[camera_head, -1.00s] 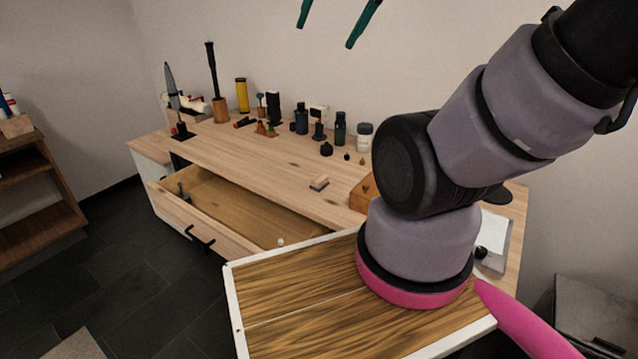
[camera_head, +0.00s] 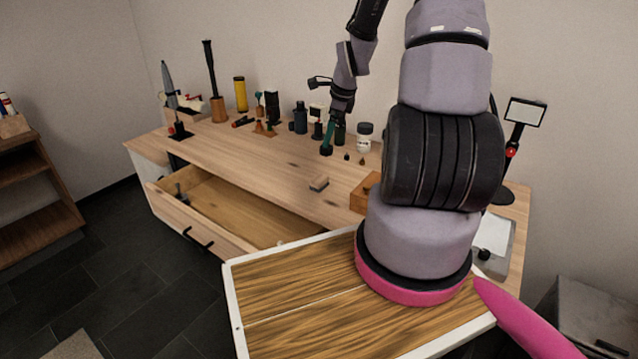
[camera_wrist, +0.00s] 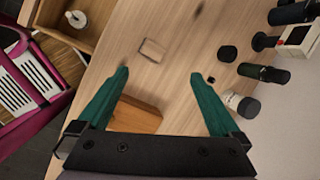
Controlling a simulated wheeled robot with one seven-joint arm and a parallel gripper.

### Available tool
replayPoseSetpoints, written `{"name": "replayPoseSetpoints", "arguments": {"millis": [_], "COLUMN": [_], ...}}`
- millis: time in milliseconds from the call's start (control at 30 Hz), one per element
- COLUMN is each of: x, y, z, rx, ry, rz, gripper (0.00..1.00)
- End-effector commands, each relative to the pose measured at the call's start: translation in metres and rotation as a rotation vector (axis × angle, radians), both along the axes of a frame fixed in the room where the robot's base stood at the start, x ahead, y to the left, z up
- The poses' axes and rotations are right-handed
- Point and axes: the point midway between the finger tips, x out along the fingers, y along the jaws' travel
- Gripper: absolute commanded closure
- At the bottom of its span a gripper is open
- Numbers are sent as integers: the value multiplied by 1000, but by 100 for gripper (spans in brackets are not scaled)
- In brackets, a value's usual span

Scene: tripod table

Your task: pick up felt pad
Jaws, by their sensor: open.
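A small tan block with a darker underside, which looks like the felt pad (camera_head: 318,183), lies flat on the wooden desk top near its front edge. It also shows in the wrist view (camera_wrist: 152,50), beyond my fingertips and roughly centred between them. My gripper (camera_head: 327,143) hangs above the desk, above and behind the pad in the head view. Its two teal fingers (camera_wrist: 159,75) are wide apart with nothing between the tips. The pad is apart from both fingers and unobstructed in both views.
An orange-brown wooden box (camera_head: 364,194) stands right of the pad; it shows below the fingertips in the wrist view (camera_wrist: 135,115). Bottles and a white jar (camera_head: 364,136) line the back. An open drawer (camera_head: 235,212) juts out in front. The desk's left-middle is clear.

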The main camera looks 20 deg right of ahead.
Motion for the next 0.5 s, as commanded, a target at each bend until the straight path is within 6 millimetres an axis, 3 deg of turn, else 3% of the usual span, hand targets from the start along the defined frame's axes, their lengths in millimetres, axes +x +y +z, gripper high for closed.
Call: {"name": "replayPoseSetpoints", "arguments": {"millis": [33,200,500], "x": [1,7,14], "y": [-3,-6,-2], "z": [-25,-74,-111], "rx": [51,176,242], "ry": [23,56,73], "rz": [-80,-299,-415], "gripper": [0,0,0]}}
